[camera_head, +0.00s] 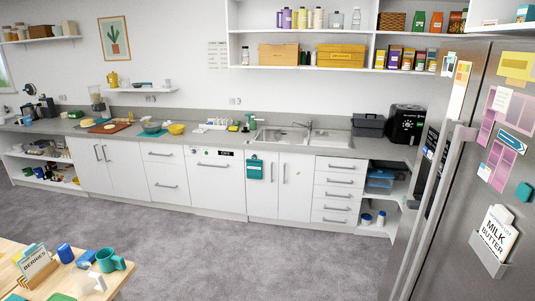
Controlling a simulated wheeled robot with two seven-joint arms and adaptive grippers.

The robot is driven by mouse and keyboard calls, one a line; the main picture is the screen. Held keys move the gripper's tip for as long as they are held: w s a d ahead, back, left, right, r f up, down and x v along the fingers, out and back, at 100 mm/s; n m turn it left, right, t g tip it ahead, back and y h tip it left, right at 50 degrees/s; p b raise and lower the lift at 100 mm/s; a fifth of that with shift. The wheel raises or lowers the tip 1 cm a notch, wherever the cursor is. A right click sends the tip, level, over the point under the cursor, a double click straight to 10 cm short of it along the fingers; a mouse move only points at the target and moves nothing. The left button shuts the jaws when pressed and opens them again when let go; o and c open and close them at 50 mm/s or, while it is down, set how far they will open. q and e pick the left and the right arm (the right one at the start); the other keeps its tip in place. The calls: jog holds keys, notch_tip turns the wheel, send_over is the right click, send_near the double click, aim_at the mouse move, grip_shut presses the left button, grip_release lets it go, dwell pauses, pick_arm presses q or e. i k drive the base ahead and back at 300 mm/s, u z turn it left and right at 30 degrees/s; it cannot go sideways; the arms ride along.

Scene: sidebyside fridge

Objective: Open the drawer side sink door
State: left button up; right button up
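The sink (300,135) is set in the counter in the middle of the back wall. Two white doors are below it. The right sink door (298,190) is beside a stack of several drawers (338,190) and is shut. It has an upright metal handle (285,173) near its left edge. The left sink door (260,200) is also shut, with a teal cloth (255,169) hanging on its upper part. Neither of my grippers is in view.
A wooden table (125,278) with mugs and a box stands at the front left. A steel fridge (480,170) with long handles fills the right side. Open shelves (378,228) are right of the drawers. The grey floor (250,265) before the sink doors is clear.

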aim_at(296, 171)
jog(key=u, duration=0.4)
jog(key=i, duration=4.2)
jog(key=z, duration=0.15)
